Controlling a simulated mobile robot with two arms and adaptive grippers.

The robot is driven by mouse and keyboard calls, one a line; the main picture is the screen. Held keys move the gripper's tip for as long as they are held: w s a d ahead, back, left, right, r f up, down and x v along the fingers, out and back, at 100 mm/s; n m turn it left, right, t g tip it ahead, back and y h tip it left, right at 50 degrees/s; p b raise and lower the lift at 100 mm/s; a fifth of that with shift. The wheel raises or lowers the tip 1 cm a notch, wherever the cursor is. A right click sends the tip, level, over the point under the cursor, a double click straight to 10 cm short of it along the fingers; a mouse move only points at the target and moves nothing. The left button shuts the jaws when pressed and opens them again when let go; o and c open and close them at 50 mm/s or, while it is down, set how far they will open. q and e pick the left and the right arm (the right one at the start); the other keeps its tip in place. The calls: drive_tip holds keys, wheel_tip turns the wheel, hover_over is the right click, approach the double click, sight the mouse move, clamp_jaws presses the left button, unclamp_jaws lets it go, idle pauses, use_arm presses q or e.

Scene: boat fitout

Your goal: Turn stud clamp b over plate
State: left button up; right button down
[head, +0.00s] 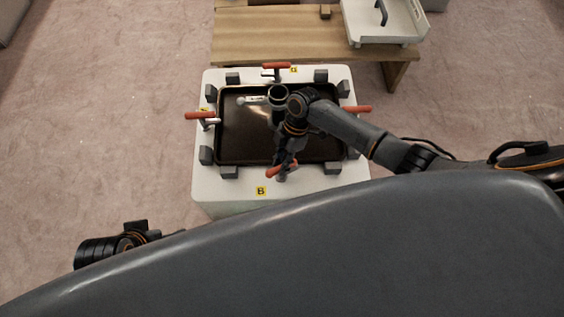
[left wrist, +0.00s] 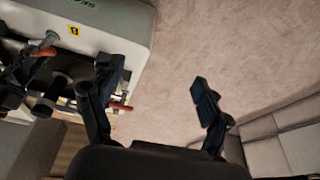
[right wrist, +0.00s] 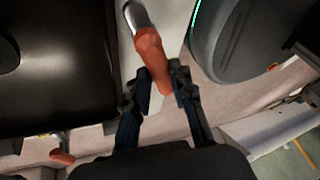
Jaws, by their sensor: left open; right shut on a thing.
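Stud clamp b stands at the near edge of the white block (head: 222,185), beside the yellow label B (head: 261,190). Its red handle (head: 274,171) shows under my right gripper (head: 284,161). In the right wrist view, the red handle (right wrist: 151,58) lies between the jaws of my right gripper (right wrist: 160,92), which is shut on it. Whether the clamp's arm lies over the plate is hidden. The dark plate (head: 240,140) lies flat on the block. My left gripper (left wrist: 153,85) is open and empty, off the block's near left side in the head view (head: 138,233).
Other red-handled clamps stand at the block's far edge (head: 276,66), left edge (head: 199,116) and right edge (head: 357,109). Dark grey blocks ring the plate. A wooden bench (head: 300,35) with a white tray (head: 388,40) stands behind. Carpet is clear at left.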

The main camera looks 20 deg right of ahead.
drive_tip(key=n, duration=0.2)
drive_tip(key=n+g+h+b, duration=0.1)
drive_tip(key=n, duration=0.1)
drive_tip(key=n+h, duration=0.1)
drive_tip(key=n, duration=0.1)
drive_tip(key=shift+s+a+f+g+b, duration=0.1)
drive_tip(key=shift+a+g+b, duration=0.15)
drive_tip(key=shift+g+b, duration=0.15)
drive_tip(key=n+h, duration=0.1)
drive_tip(key=n, duration=0.2)
drive_tip(key=shift+s+n+g+h+b, duration=0.1)
drive_tip(key=shift+n+g+h+b, duration=0.2)
drive_tip(key=shift+n+h, duration=0.55)
use_arm(q)
drive_tip(key=shift+w+d+f+t+h, duration=0.1)
drive_tip(key=shift+w+d+t, duration=0.25)
drive_tip(key=shift+w, duration=0.5)
drive_tip(key=shift+w+d+f+t+h, duration=0.15)
drive_tip(key=shift+w+t, duration=0.35)
drive_tip(key=shift+w, duration=0.35)
drive_tip(key=shift+w+d+f+t+h, duration=0.1)
drive_tip(key=shift+w+d+t, duration=0.25)
drive_tip(key=shift+w, duration=0.5)
use_arm(e)
drive_tip(key=shift+n, duration=0.95)
use_arm(q)
drive_tip(key=shift+a, duration=0.1)
